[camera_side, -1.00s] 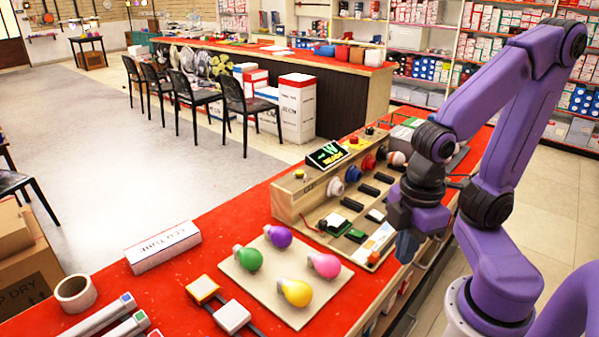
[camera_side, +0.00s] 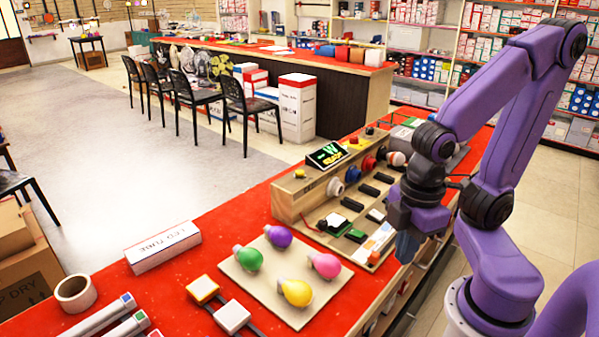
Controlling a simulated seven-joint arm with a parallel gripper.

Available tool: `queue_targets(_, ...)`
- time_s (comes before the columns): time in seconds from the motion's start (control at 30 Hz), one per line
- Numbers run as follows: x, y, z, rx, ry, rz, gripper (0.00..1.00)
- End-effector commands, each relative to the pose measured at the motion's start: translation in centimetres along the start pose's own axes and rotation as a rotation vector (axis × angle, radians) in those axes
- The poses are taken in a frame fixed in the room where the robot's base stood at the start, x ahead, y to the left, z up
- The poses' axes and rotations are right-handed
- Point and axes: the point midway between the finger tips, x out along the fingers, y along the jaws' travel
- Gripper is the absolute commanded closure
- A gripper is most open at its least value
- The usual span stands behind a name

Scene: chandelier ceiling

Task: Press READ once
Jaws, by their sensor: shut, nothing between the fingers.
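My gripper (camera_side: 405,250) points down, shut and empty, above the right edge of the wooden test board (camera_side: 290,205). The board holds a small tilted display (camera_side: 327,154) with green and yellow characters, a yellow button (camera_side: 300,173) at its left, and several sockets and black parts. A white labelled panel (camera_side: 379,238) lies on the board just left of my gripper; its print is too small to read. I cannot make out the word READ on any button. My gripper appears apart from the board.
A wooden tray (camera_side: 235,272) holds green, purple, pink and yellow bulbs. A white box (camera_side: 162,247) and a tape roll (camera_side: 75,293) lie further left on the red counter.

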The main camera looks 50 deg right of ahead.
Motion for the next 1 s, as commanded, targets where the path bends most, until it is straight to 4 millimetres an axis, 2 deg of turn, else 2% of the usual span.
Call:
queue_targets(0.83, 0.0, 0.0, 0.0, 0.001, 0.0, 0.0, 1.0)
queue_targets(1.0, -0.04, 0.25, -0.68, 0.06, 0.008, -0.017, 1.0)
